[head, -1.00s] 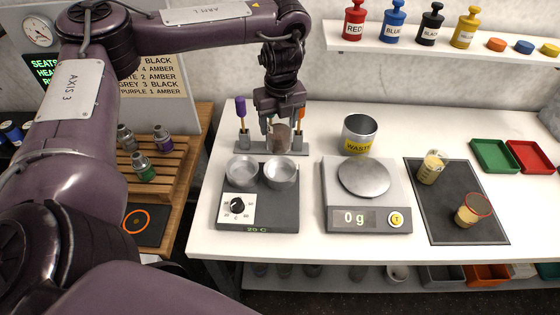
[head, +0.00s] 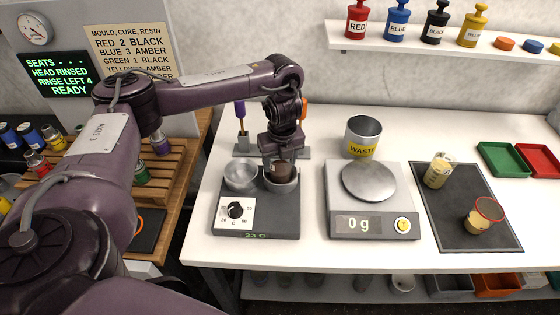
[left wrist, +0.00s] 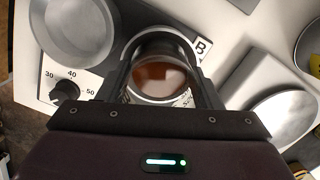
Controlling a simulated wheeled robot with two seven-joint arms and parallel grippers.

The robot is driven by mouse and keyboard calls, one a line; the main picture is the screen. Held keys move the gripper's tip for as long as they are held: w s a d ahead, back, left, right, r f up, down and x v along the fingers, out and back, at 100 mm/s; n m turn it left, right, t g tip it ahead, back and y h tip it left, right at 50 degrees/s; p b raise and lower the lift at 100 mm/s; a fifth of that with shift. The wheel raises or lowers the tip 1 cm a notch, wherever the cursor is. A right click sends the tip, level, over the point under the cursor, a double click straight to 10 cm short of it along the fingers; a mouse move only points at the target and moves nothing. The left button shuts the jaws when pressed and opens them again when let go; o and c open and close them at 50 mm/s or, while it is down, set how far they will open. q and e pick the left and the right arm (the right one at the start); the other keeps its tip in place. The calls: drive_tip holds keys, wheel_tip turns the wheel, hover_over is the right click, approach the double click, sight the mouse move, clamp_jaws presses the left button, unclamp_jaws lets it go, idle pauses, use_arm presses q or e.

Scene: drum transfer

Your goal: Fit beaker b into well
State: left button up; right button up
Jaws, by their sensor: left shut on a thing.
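My left gripper (head: 283,166) is shut on a beaker of brown liquid (head: 283,168), which I take as beaker b. It hangs over or within the right metal well (head: 282,184) of the dark heating block (head: 264,222). In the left wrist view the beaker (left wrist: 161,78) sits between both fingers, seen from above, with a white "B" label beside its rim. The well's ring shows around its lower part. I cannot tell how deep the beaker is or whether it touches the bottom. The left well (head: 241,175) is empty. My right gripper is not in view.
A scale (head: 367,215) reading 0 g stands to the right, with a waste cup (head: 361,137) behind it. A tool stand with upright tools is behind the block.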

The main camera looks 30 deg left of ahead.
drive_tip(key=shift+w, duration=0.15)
use_arm(q)
drive_tip(key=shift+f, duration=0.1)
drive_tip(key=o, duration=1.1)
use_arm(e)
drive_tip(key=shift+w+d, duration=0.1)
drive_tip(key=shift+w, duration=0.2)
use_arm(q)
drive_tip(key=shift+r, duration=0.5)
drive_tip(key=shift+s+d+r+p, duration=0.2)
drive_tip(key=shift+r+p, duration=0.4)
drive_tip(key=shift+r, duration=1.3)
drive_tip(key=shift+s+d+r+p, duration=0.1)
drive_tip(key=shift+d+r+p, duration=0.3)
drive_tip(key=shift+r, duration=1.45)
drive_tip(key=shift+s+d+r+p, duration=0.15)
drive_tip(key=shift+r+p, duration=0.6)
drive_tip(key=shift+r, duration=1.15)
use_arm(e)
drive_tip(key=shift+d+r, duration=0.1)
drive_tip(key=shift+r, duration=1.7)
use_arm(q)
drive_tip(key=shift+a, duration=0.1)
